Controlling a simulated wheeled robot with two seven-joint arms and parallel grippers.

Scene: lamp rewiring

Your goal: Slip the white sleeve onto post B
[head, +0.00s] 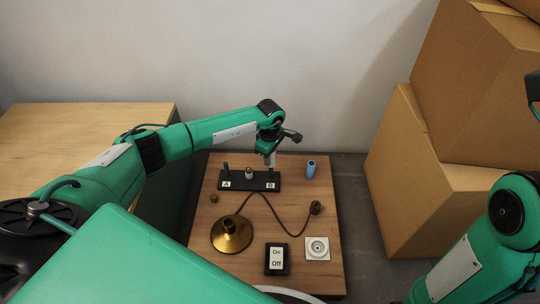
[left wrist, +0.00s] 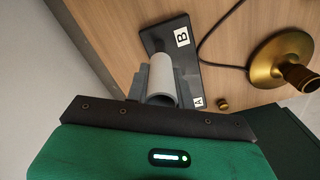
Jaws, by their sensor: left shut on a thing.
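My left gripper (head: 268,154) is shut on the white sleeve (left wrist: 162,78), a pale hollow tube between its fingers in the left wrist view. In the head view the sleeve (head: 270,160) hangs upright at the B end of the black block (head: 250,185). The block also shows in the left wrist view (left wrist: 187,70), with its B and A labels. My right gripper is not in view.
Post A (head: 225,168) and a brass-topped part (head: 249,174) stand on the block. A blue sleeve (head: 310,170) stands to its right. Nearer are a brass lamp base (head: 231,236), a corded brown plug (head: 315,207), a white socket (head: 317,248) and an On/Off switch (head: 276,259). Cardboard boxes (head: 425,185) stand right.

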